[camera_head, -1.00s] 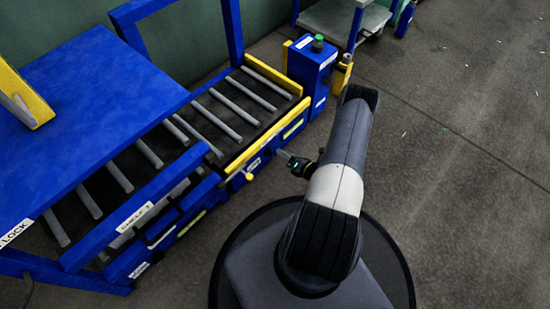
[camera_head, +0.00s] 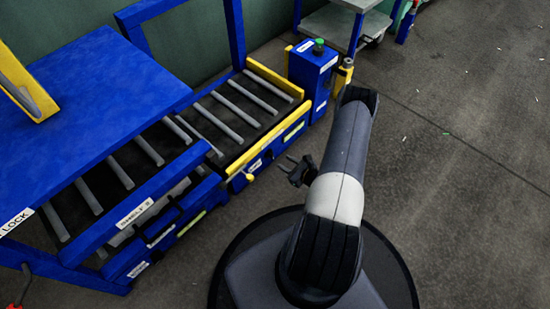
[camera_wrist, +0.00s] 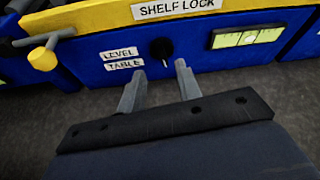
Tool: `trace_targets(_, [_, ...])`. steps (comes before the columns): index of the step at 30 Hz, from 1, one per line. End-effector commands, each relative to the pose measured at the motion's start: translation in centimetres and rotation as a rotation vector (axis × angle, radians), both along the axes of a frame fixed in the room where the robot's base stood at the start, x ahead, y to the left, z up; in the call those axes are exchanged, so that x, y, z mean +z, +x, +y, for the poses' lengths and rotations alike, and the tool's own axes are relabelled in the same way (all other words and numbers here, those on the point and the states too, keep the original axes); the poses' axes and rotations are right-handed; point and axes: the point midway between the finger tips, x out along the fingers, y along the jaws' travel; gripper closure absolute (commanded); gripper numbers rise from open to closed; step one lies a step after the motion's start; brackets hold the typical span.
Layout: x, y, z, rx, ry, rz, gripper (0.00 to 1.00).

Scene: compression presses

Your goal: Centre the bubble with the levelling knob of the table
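The black levelling knob (camera_wrist: 161,50) is on the blue front of the table in the wrist view, right of the white LEVEL (camera_wrist: 122,53) and TABLE (camera_wrist: 124,65) labels. The yellow-green bubble vial (camera_wrist: 248,38) is to its right; the bubble's exact place is too small to tell. My gripper (camera_wrist: 157,70) is open and empty, its two fingers apart. The knob shows in the gap between the fingertips, seemingly a little beyond them. In the head view my gripper (camera_head: 284,163) is in front of the table's right end, apart from it.
A yellow rail with a SHELF LOCK label (camera_wrist: 178,8) runs above the knob. A yellow T-handle (camera_wrist: 45,50) sticks out at the left. A blue box with a green button (camera_head: 318,47) stands beyond the rollers.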

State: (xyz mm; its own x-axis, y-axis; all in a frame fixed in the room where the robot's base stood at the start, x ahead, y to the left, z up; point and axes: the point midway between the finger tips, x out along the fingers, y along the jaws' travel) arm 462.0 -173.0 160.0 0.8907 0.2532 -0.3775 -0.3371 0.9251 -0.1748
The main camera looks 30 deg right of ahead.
Motion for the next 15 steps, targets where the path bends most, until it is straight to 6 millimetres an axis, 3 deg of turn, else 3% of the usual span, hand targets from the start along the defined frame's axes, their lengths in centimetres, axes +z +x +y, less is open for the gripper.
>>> trace_targets(9, [-2.5, 5.1, 1.5, 0.003, 0.0, -0.002, 0.67])
trace_targets(15, [-3.0, 6.7, 1.9, 0.0, 0.0, 0.0, 0.67])
